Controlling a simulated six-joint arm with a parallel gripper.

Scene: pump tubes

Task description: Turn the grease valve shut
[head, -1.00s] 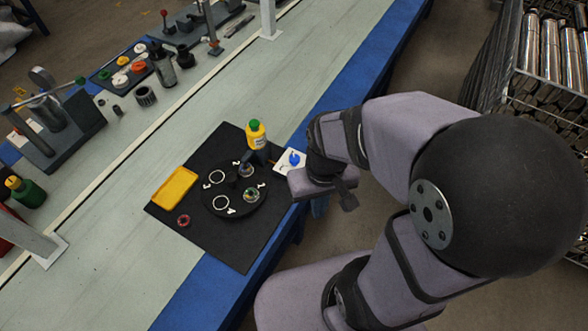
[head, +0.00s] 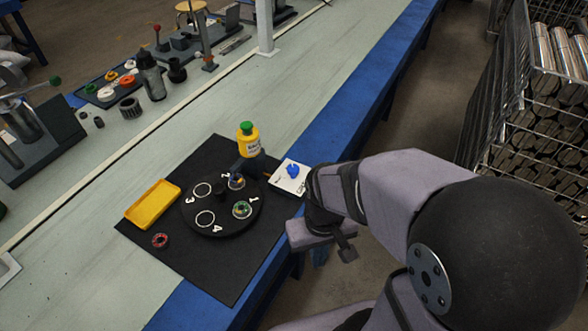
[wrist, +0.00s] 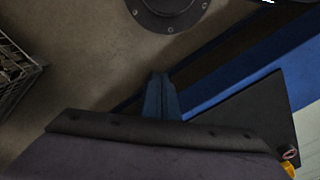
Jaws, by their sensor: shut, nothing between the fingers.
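The grease valve appears as a blue knob (head: 292,171) on a white marked plate (head: 287,184) at the right side of the black mat (head: 222,272). A yellow grease bottle with a green cap (head: 248,140) stands upright just left of it, on a dark fitting. My gripper (head: 319,257) is shut and empty. It points down beyond the table's blue front edge, apart from the valve and nearer the camera. Its blue fingers (wrist: 160,92) lie together in the wrist view, over the floor. The valve does not show in the wrist view.
A black round plate (head: 202,219) with numbered white rings sits on the mat. A yellow tray (head: 152,205) and a small red ring (head: 160,241) lie left of it. Tools and bottles line the far side. A wire rack of metal cylinders (head: 545,120) stands right.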

